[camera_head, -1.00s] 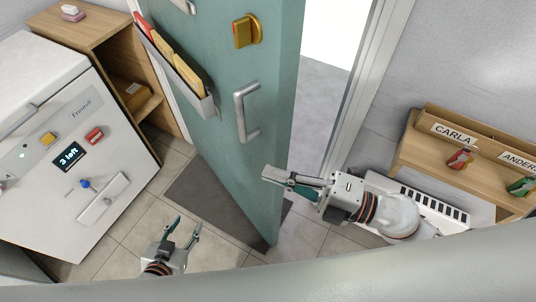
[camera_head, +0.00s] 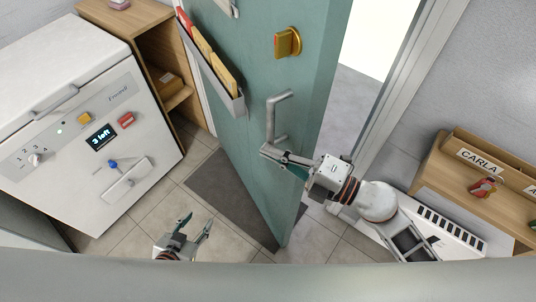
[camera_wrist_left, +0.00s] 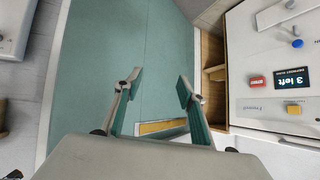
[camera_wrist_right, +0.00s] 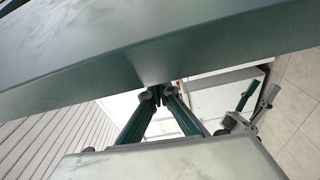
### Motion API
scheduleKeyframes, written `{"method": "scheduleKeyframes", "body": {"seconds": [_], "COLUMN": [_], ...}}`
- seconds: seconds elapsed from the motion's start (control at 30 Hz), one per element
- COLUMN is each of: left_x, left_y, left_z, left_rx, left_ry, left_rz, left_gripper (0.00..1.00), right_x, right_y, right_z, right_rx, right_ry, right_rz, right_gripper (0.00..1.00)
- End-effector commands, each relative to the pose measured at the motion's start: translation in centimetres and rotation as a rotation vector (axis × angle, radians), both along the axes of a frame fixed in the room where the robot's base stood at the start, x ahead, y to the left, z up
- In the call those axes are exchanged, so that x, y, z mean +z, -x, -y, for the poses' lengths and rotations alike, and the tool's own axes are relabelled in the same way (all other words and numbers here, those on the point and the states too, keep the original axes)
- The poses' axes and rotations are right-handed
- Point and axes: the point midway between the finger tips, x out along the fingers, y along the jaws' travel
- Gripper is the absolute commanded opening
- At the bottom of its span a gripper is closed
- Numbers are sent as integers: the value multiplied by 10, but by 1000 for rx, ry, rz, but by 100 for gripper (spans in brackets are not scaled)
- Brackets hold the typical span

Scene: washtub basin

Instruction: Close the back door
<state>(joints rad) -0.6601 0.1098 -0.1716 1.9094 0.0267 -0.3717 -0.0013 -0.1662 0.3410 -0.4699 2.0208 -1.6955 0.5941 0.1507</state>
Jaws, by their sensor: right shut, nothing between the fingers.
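The back door (camera_head: 262,150) is teal and stands ajar, with a bright opening between its right edge and the frame. It has a grey pull handle (camera_head: 272,118) and a yellow latch (camera_head: 287,42). My right gripper (camera_head: 270,152) is shut and empty at the door, close to the lower end of the handle; I cannot tell whether it touches. In the right wrist view its closed fingertips (camera_wrist_right: 158,92) are at the door's edge (camera_wrist_right: 190,50). My left gripper (camera_head: 198,222) is open and empty, low in front of the door; its spread fingers (camera_wrist_left: 158,85) show in the left wrist view.
A white appliance (camera_head: 85,120) with knobs stands at left, beside a wooden shelf (camera_head: 150,40). A file rack (camera_head: 215,75) hangs on the door. A dark mat (camera_head: 225,190) lies under it. At right are a wooden shelf (camera_head: 450,190) and a white slotted unit (camera_head: 450,235).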

Motion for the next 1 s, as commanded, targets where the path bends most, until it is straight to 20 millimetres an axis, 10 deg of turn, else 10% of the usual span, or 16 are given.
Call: {"method": "scheduleKeyframes", "body": {"seconds": [0.37, 1.0], "left_x": [1, -27], "left_y": [-7, -15], "left_z": [-2, 21], "left_rx": [-8, -46], "left_ry": [-6, 25], "left_rz": [15, 63], "left_gripper": [40, 40], "right_x": [-2, -4], "right_y": [-5, -95], "right_z": [9, 148], "right_rx": [0, -3], "right_ry": [2, 3], "right_rz": [0, -1], "right_gripper": [0, 0]}}
